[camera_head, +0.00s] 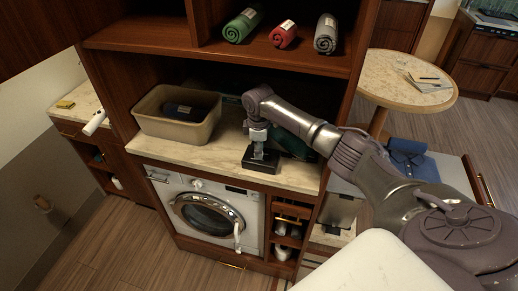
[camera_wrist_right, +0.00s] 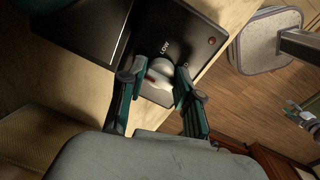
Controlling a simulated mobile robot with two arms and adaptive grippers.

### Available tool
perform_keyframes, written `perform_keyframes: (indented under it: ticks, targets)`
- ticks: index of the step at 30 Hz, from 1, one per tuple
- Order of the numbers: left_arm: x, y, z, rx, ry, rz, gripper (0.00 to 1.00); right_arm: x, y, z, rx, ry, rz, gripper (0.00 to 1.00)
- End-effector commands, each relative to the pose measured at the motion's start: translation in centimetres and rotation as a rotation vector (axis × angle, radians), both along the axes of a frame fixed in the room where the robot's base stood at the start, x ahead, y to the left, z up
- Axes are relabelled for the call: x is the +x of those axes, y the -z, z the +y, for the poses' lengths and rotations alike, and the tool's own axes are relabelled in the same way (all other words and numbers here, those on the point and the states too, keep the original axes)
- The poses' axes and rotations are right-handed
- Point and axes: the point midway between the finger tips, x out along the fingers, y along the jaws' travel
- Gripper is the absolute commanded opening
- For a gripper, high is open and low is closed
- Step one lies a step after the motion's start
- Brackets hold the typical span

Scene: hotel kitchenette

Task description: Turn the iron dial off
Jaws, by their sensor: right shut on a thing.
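The iron dial (camera_wrist_right: 156,82) is a pale round knob on a black panel (camera_wrist_right: 95,38) marked "LOW", with a small reddish spot to its right. In the right wrist view my right gripper (camera_wrist_right: 158,78) has one finger on each side of the dial, shut on it. In the head view the gripper (camera_head: 258,134) points down at a small black base (camera_head: 260,158) on the counter; the dial is hidden there. A dark teal object (camera_head: 291,142), partly behind my right arm, stands beside it.
A beige bin (camera_head: 178,128) with a dark rolled item stands left on the light counter (camera_head: 205,157). A shelf above holds rolled green, red and grey towels (camera_head: 326,34). A washing machine (camera_head: 207,215) is below. Cabinet side panels flank the niche.

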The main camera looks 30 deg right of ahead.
Motion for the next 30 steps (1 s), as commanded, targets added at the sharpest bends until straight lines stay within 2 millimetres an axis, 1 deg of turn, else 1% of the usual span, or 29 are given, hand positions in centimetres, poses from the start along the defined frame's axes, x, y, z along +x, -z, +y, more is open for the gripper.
perform_keyframes:
  ticks: [5,6,8,9,17,20,23,30]
  targets:
    - [0.0,0.0,0.0,0.000,0.000,0.000,0.51,0.0,0.0,0.1,0.000,-0.003,0.001,0.00]
    - [0.0,0.0,0.0,0.000,0.000,0.000,0.51,0.0,0.0,0.1,0.000,-0.003,0.001,0.40]
    - [0.0,0.0,0.0,0.000,0.000,0.000,0.51,0.0,0.0,0.1,0.000,-0.003,0.002,0.50]
    - [0.0,0.0,0.0,0.000,0.000,0.000,0.51,0.0,0.0,0.1,0.000,-0.002,0.001,0.56]
    - [-0.1,0.0,0.0,0.000,0.000,0.001,0.51,0.0,0.0,0.0,-0.001,-0.001,0.001,0.57]
    - [-0.1,0.0,0.1,0.001,-0.001,0.002,0.51,0.0,-0.4,0.0,-0.001,-0.001,-0.001,0.57]
    - [-0.1,0.0,0.1,0.001,-0.001,0.001,0.51,0.0,-1.7,0.1,-0.001,-0.002,-0.002,0.57]
    - [0.0,0.0,0.0,0.000,0.000,0.001,0.51,-0.3,-5.7,0.3,-0.001,-0.002,-0.002,0.57]
